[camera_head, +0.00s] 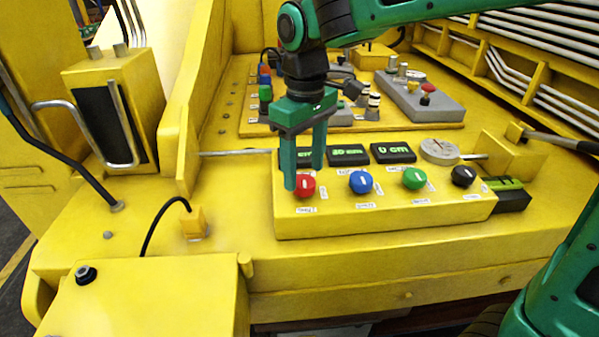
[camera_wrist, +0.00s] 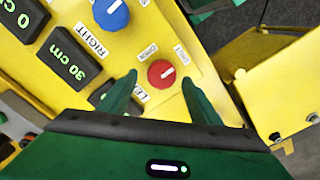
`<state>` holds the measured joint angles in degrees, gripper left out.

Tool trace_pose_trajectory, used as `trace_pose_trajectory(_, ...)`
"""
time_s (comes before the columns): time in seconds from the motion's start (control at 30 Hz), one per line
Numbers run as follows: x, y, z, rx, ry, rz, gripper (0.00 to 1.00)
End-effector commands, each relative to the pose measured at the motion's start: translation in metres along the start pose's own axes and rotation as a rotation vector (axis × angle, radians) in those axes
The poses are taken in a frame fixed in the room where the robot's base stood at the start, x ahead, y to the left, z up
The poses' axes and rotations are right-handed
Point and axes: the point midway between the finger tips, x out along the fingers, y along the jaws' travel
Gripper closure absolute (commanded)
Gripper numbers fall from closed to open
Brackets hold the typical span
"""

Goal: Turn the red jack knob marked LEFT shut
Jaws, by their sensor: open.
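The red knob (camera_head: 305,188) sits at the left end of the yellow control panel (camera_head: 390,220). In the wrist view the red knob (camera_wrist: 161,73) has a white pointer line, and the label beside it is partly hidden. My green gripper (camera_head: 305,178) is open, pointing down over the left end of the panel. In the wrist view my two fingers (camera_wrist: 160,90) stand apart, one on each side of the red knob, with gaps between them and it. I cannot tell how far above the panel the fingertips are. A display behind the knob is partly covered by my gripper.
The blue knob (camera_head: 361,182), green knob (camera_head: 414,178) and black knob (camera_head: 463,176) stand to the right in the same row. Displays (camera_head: 348,155) and a round gauge (camera_head: 440,151) lie behind them. A yellow box (camera_head: 110,105) with handles stands at left.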

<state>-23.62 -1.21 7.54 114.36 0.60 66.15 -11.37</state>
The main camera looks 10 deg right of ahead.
Motion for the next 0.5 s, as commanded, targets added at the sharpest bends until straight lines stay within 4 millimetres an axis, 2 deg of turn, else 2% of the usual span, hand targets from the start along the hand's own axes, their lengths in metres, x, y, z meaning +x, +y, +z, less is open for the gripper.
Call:
trace_pose_trajectory(0.3, -0.06, 0.002, -0.002, 0.002, 0.004, 0.001, 0.43)
trace_pose_trajectory(0.5, -0.081, 0.002, -0.002, 0.003, 0.003, 0.001, 0.43)
